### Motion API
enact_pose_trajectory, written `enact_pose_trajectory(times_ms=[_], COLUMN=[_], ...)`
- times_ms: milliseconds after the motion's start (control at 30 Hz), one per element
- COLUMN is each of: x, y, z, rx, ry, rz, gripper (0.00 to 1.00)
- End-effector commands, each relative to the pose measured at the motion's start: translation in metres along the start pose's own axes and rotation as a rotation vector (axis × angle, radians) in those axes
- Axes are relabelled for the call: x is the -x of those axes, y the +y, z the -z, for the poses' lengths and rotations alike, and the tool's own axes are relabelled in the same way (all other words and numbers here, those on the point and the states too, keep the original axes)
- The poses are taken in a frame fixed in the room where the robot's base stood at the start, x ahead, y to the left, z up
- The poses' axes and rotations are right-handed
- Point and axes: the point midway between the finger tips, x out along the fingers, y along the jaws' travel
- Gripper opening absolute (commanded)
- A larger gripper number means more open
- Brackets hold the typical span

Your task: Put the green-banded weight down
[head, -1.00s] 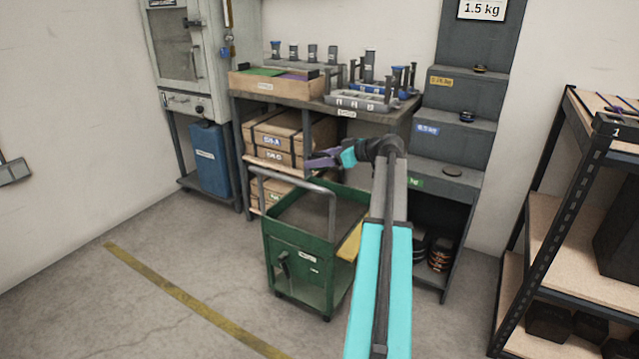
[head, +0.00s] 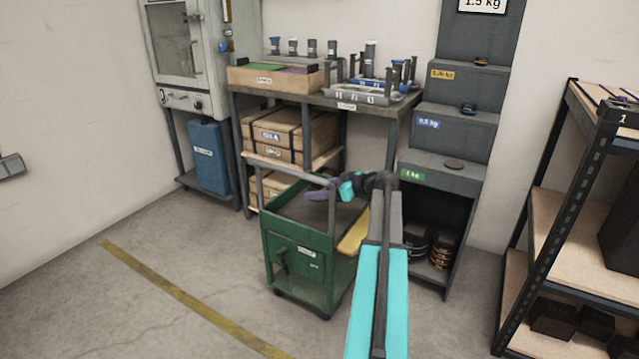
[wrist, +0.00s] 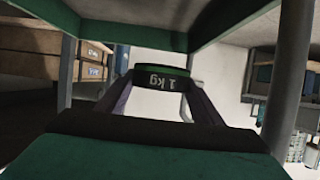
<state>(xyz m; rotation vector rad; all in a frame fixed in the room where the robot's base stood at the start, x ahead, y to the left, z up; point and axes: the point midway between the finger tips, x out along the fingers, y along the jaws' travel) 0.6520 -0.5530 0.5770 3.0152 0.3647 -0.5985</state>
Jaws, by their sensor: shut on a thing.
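My gripper (head: 318,194) is shut on the green-banded weight and is over the top tray of the green cart (head: 275,243). In the wrist view the weight (wrist: 163,83) is a dark, short block marked "1 kg", its lettering upside down, with a green band along its upper edge in the picture. The purple fingers hold it from both sides. In the head view the weight is not clearly seen. I cannot tell whether it touches the tray.
The cart's grey handle (head: 297,175) rises close to my gripper. A workbench (head: 345,105) with a wooden box and metal racks stands behind. A grey stepped stand (head: 440,180) with labels is to the right, and a shelf rack (head: 560,200) farther right.

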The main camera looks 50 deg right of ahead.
Motion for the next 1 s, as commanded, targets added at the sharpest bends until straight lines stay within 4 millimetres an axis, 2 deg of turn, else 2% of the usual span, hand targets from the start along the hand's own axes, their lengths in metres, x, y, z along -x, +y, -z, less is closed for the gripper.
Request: enact_pose_trajectory(times_ms=[200,433,1000], x=[-0.013,-0.024,-0.028], y=[0.0,0.0,0.0], z=[-0.031,-0.057,-0.066], rx=[-0.001,0.0,0.0], ry=[0.004,0.005,0.005], rz=[0.0,0.0,0.0], gripper=[0.04,0.04,0.04])
